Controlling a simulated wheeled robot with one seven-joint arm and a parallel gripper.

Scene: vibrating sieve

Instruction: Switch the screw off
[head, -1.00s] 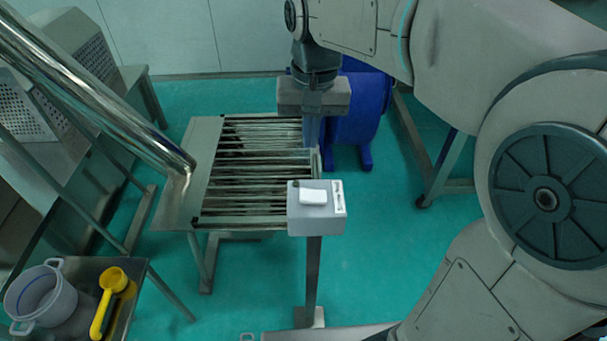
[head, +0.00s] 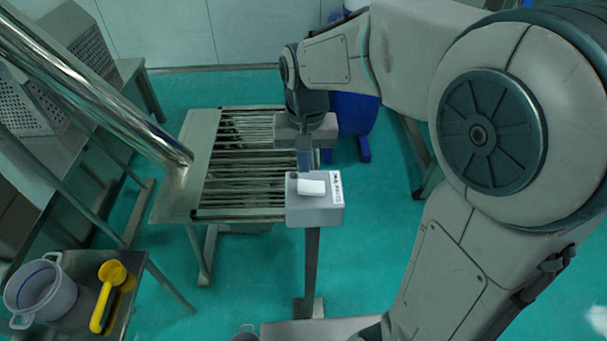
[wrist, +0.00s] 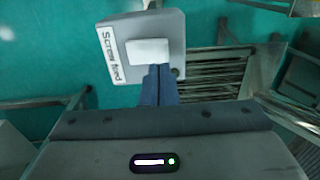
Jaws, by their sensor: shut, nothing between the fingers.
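A grey switch box (head: 308,213) stands on a post in front of the slatted table, in the head view. On its top is a white rocker switch (head: 312,188), also in the wrist view (wrist: 147,52). A white label (wrist: 109,57) beside it starts with "Screw". My gripper (head: 304,169) is shut and empty, pointing down at the far edge of the rocker. In the wrist view its fingertips (wrist: 160,70) overlap the rocker's edge. They are at or very near it; I cannot tell whether they press it.
The slatted sieve table (head: 205,165) lies just behind the box. A shiny metal tube (head: 95,85) slants in from the upper left. A blue drum (head: 355,115) stands behind.

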